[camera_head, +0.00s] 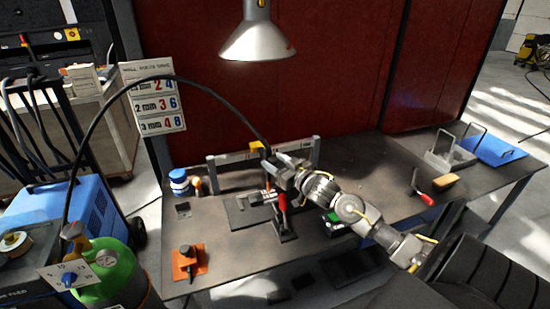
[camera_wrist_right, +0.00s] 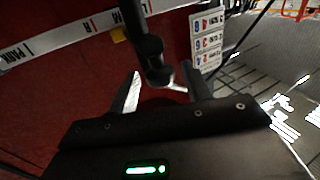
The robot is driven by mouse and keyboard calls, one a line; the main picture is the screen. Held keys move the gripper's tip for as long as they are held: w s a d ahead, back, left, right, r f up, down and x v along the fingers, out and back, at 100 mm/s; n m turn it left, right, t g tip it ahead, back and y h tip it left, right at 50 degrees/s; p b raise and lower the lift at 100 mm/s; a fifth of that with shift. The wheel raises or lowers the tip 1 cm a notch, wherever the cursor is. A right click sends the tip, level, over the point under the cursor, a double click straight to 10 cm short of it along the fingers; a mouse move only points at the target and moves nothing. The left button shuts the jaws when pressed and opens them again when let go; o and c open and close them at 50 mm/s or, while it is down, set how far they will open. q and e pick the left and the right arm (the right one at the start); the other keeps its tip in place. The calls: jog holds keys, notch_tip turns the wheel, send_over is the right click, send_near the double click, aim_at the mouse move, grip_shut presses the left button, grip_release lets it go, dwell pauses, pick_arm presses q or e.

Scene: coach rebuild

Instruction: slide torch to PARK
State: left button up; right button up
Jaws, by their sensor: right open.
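The torch (camera_wrist_right: 152,58) is a dark upright cylinder with a black cable, beside a yellow block (camera_wrist_right: 118,34) on the pale rail (camera_wrist_right: 75,36). The word PARK (camera_wrist_right: 17,53) is printed on the rail at the left of the wrist view; the torch is well to the right of it. In the head view the rail (camera_head: 232,157) spans the back of the bench, and the yellow block (camera_head: 257,147) is near its middle. My right gripper (camera_wrist_right: 162,88) is open, with the torch showing between its fingers; contact cannot be told. It also shows in the head view (camera_head: 270,163). My left gripper is not in view.
A lamp (camera_head: 258,40) hangs above the bench (camera_head: 350,170). A black cable (camera_head: 110,95) arches in from the left, before a number sign (camera_head: 158,106). A red-handled clamp (camera_head: 283,215) stands in front of my gripper.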

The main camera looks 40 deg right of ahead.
jog(key=shift+w+a, duration=0.1)
jog(key=shift+w, duration=0.6)
jog(key=shift+s, duration=0.1)
